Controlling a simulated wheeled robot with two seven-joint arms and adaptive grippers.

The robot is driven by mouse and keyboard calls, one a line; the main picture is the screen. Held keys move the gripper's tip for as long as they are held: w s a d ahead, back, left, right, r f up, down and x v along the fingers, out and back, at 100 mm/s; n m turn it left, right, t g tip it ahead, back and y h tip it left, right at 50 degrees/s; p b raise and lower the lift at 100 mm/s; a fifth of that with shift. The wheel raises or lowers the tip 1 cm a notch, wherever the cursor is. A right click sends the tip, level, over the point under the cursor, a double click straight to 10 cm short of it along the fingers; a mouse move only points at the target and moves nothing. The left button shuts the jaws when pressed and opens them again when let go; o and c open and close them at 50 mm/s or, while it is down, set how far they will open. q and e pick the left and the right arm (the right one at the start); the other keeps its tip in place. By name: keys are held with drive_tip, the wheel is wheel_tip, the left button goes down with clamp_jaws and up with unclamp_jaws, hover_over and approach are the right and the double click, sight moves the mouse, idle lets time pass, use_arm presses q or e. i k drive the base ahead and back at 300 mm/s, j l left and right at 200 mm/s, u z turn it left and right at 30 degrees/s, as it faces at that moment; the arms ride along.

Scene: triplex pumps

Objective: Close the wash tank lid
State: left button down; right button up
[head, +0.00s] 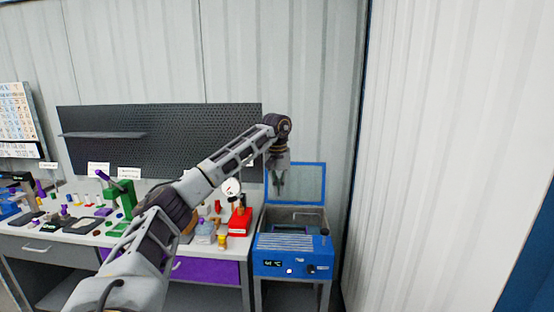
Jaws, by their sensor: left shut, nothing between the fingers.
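The wash tank (281,265) is a blue box with a dark basin on top, at the centre right. Its lid (308,184) is a blue frame with a grey-green panel, standing upright at the back of the tank, so the tank is open. My left arm reaches across from the lower left, and my left gripper (278,186) points down in front of the left part of the lid, above the basin. It is shut and empty. I cannot tell if it touches the lid. My right gripper is not in view.
A workbench (25,243) with several small parts, a green press (122,194) and a red block (240,222) stands left of the tank. A dark pegboard (200,130) hangs behind it. A white corrugated wall (440,150) closes off the right side.

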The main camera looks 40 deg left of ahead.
sight(321, 164)
drive_tip(key=i+j, duration=0.35)
drive_tip(key=j, duration=0.15)
drive_tip(key=i+j, duration=0.35)
drive_tip(key=j, duration=0.2)
drive_tip(key=i+j, duration=0.35)
drive_tip(key=j, duration=0.15)
drive_tip(key=i+j, duration=0.4)
drive_tip(key=j, duration=0.15)
